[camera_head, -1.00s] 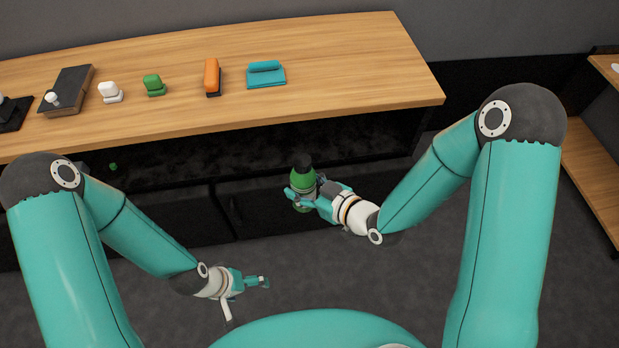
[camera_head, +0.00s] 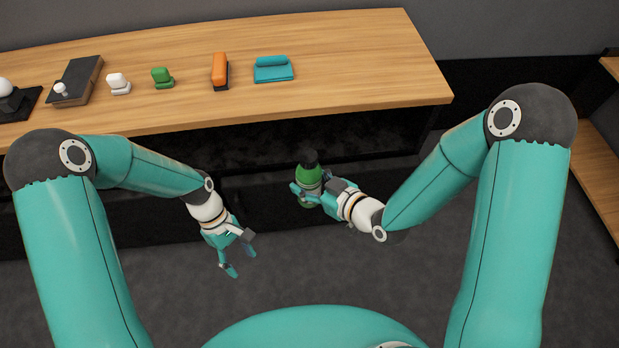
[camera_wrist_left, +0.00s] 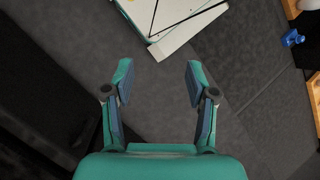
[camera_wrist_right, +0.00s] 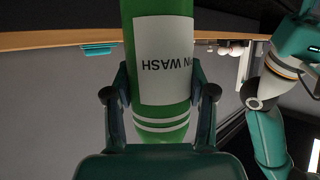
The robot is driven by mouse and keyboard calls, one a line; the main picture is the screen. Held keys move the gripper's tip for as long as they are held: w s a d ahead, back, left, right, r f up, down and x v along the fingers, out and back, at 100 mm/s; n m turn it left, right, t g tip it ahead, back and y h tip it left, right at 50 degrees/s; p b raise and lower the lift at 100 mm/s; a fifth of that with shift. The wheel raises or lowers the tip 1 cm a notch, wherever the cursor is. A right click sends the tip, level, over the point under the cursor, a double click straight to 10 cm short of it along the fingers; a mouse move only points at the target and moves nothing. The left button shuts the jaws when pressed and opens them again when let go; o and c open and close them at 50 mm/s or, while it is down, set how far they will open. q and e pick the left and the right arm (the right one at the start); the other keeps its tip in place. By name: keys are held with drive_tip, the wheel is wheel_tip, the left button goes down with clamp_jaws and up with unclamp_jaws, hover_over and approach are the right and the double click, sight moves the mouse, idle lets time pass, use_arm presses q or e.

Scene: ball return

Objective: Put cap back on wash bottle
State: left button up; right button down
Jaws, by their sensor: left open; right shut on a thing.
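The wash bottle (camera_head: 309,170) is green with a black top in the head view. I cannot tell whether the black top is a cap or the bare neck. My left gripper (camera_head: 240,259) is open and empty, left of the bottle and pointing down over the floor. Its spread fingers (camera_wrist_left: 158,82) also show in the left wrist view. No loose cap is clearly visible now.
The wooden bench (camera_head: 350,75) carries a teal item (camera_head: 273,70), an orange item (camera_head: 220,70), a green item (camera_head: 162,77), a white item (camera_head: 118,83) and a dark box (camera_head: 77,80). The dark space under the bench is behind both grippers. The floor (camera_head: 285,270) between them is clear.

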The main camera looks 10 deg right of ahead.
use_arm(q)
drive_tip(key=w+r+n+y, duration=0.1)
drive_tip(key=w+r+y, duration=0.1)
drive_tip(key=w+r, duration=0.5)
wheel_tip(320, 180, up, 24)
drive_tip(key=m+t+y, duration=0.1)
drive_tip(key=m+t, duration=0.1)
drive_tip(key=t, duration=0.3)
hover_over(309, 155)
drive_tip(key=shift+f, duration=4.05)
